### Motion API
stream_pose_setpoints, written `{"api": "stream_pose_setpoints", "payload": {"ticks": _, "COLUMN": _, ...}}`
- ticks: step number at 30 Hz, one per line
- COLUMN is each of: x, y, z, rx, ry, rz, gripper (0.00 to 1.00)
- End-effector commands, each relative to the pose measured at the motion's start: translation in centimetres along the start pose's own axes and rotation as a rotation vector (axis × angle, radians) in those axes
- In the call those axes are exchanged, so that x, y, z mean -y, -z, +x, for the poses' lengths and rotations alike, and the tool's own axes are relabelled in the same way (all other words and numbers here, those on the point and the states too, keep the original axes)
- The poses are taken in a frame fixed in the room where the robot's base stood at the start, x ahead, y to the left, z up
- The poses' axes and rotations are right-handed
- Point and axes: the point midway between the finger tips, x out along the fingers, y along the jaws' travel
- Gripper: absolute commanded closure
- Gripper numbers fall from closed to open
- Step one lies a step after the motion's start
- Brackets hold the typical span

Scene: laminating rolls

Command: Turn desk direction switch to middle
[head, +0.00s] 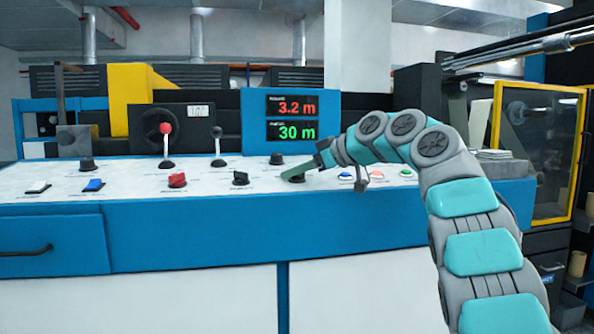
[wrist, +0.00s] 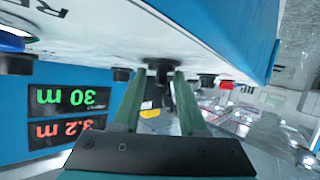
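A dark knob switch (head: 293,178) sits on the white sloping control panel (head: 215,183), right at the tip of my gripper (head: 308,168). In the wrist view the picture is upside down, and this black knob (wrist: 159,66) lies between the tips of my two green fingers (wrist: 159,78). The fingers look apart, with a gap between them, and I cannot tell whether either touches the knob. The knob's label is too small to read, and my fingers partly hide it in the head view.
Black knobs (head: 241,178) and (head: 276,159), a red switch (head: 177,180), a blue switch (head: 93,185) and a red-topped lever (head: 166,140) stand on the panel. Lit buttons (head: 376,175) lie to the right. A display (head: 291,117) reads 3.2 m and 30 m.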

Motion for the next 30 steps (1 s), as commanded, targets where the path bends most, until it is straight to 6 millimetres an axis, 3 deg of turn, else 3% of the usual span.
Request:
{"api": "stream_pose_setpoints", "payload": {"ticks": 2, "x": 0.01, "y": 0.0, "z": 0.01, "rx": 0.0, "ry": 0.0, "rz": 0.0, "gripper": 0.69}}
{"api": "stream_pose_setpoints", "payload": {"ticks": 10, "x": 0.01, "y": -0.01, "z": 0.01, "rx": 0.0, "ry": 0.0, "rz": 0.0, "gripper": 0.99}}
{"api": "stream_pose_setpoints", "payload": {"ticks": 30, "x": 0.17, "y": -0.31, "z": 0.24, "rx": 0.001, "ry": -0.024, "rz": 0.014, "gripper": 1.0}}
